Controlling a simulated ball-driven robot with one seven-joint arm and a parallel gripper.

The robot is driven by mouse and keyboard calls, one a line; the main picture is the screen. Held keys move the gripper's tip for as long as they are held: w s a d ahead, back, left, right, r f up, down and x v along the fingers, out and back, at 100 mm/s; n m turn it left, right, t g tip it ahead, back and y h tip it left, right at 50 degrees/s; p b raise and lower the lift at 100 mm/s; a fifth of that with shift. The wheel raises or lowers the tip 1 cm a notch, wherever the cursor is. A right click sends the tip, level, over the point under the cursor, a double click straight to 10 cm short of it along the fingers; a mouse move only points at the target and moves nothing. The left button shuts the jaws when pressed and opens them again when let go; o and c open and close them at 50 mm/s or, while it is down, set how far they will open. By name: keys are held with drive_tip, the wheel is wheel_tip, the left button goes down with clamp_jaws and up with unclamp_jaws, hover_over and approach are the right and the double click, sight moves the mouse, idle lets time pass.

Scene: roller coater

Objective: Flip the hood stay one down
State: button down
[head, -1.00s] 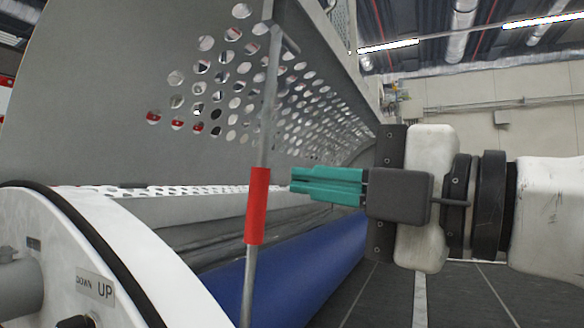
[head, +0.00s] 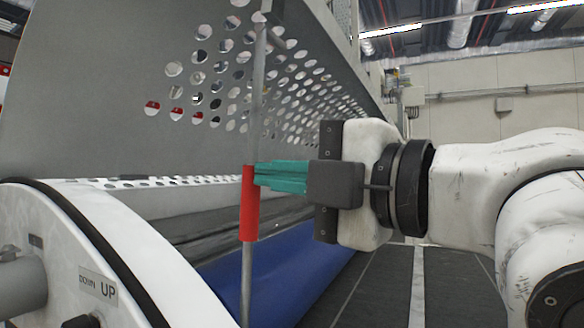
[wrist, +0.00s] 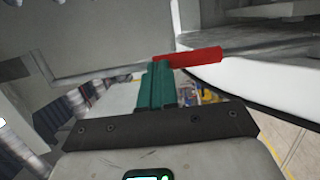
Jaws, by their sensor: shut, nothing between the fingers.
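The hood stay (head: 247,270) is a thin grey rod with a red sleeve (head: 250,205), standing nearly upright in the head view. Its upper end meets the perforated grey hood (head: 130,80), which is raised. My gripper (head: 257,174) has teal fingers, shut and empty, with their tips at the upper right edge of the red sleeve. I cannot tell whether they touch it. In the wrist view the red sleeve (wrist: 190,57) lies across just beyond the teal fingertips (wrist: 158,64).
A blue roller (head: 300,270) lies below the hood, behind the stay. A white end housing (head: 90,250) with an UP/DOWN label (head: 97,287) stands at the lower left. Dark floor (head: 385,290) is open at the lower right.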

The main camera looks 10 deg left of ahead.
drive_tip(key=w+a+f+h+p, duration=0.1)
drive_tip(key=w+a+p, duration=0.1)
drive_tip(key=a, duration=0.3)
drive_tip(key=w+a+f+g+h+p, duration=0.1)
drive_tip(key=w+a+h+p, duration=0.1)
drive_tip(key=a, duration=0.4)
drive_tip(key=w+a+f+n+g+h+p, duration=0.1)
drive_tip(key=w+a+p, duration=0.1)
drive_tip(key=a, duration=0.3)
drive_tip(key=shift+a+h+p, duration=0.15)
drive_tip(key=shift+h+p, duration=0.25)
drive_tip(key=shift+p, duration=0.5)
drive_tip(key=b+v, duration=0.2)
drive_tip(key=v, duration=0.8)
drive_tip(key=shift+d+r, duration=0.25)
drive_tip(key=shift+d, duration=0.05)
drive_tip(key=shift+s, duration=0.1)
